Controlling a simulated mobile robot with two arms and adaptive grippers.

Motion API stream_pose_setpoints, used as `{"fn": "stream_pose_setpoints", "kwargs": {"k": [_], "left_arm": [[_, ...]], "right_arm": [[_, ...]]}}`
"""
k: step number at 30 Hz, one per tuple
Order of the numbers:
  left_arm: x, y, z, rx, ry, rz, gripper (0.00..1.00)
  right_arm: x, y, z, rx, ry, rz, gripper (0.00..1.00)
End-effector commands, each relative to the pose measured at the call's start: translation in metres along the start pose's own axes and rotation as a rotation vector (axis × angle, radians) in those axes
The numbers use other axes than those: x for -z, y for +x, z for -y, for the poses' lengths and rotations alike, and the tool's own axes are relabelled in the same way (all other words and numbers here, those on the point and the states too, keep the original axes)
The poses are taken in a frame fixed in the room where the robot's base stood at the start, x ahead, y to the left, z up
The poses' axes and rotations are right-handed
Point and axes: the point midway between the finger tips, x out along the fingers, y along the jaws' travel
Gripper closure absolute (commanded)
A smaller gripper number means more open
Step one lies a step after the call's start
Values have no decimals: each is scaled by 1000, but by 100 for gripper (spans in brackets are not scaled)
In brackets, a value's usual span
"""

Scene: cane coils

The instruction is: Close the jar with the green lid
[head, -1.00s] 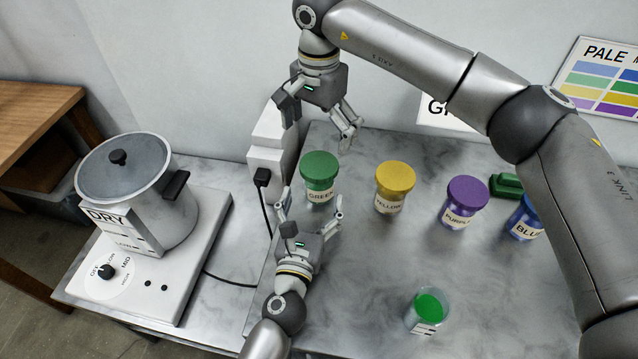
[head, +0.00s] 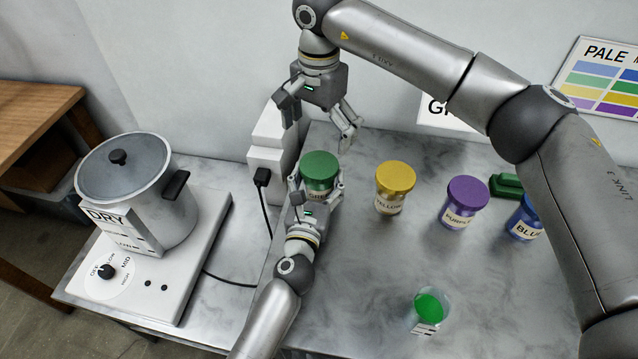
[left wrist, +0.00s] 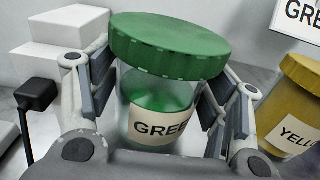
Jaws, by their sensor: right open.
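The green-labelled jar (left wrist: 158,115) is clear glass with green contents and stands upright near the back left of the table. Its wide green lid (head: 319,166) sits on top, also seen in the left wrist view (left wrist: 170,42); I cannot tell how tightly it is seated. My left gripper (head: 317,184) has one finger on each side of the jar, below the lid. The pads are very close to the glass, and whether they press on it is unclear. My right gripper (head: 318,120) is open and empty, behind and above the lid.
Yellow (head: 393,188), purple (head: 464,203) and blue (head: 523,222) jars stand to the right. An open cup of green (head: 428,310) is at the front. A white box (head: 268,155) stands close left of the jar. A pot (head: 140,185) sits on a hotplate further left.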

Motion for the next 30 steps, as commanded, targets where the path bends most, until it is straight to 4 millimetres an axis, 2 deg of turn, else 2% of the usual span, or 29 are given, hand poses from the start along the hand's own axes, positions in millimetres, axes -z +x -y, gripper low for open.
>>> {"fn": "stream_pose_setpoints", "kwargs": {"k": [2, 15, 24, 30], "left_arm": [[0, 0, 0, 0, 0, 0, 45], [0, 0, 0, 0, 0, 0, 100], [0, 0, 0, 0, 0, 0, 100], [0, 0, 0, 0, 0, 0, 100]], "right_arm": [[0, 0, 0, 0, 0, 0, 0], [0, 0, 0, 0, -24, -1, 0], [0, 0, 0, -1, -307, -1, 0], [0, 0, 0, 0, -393, -1, 0]]}}
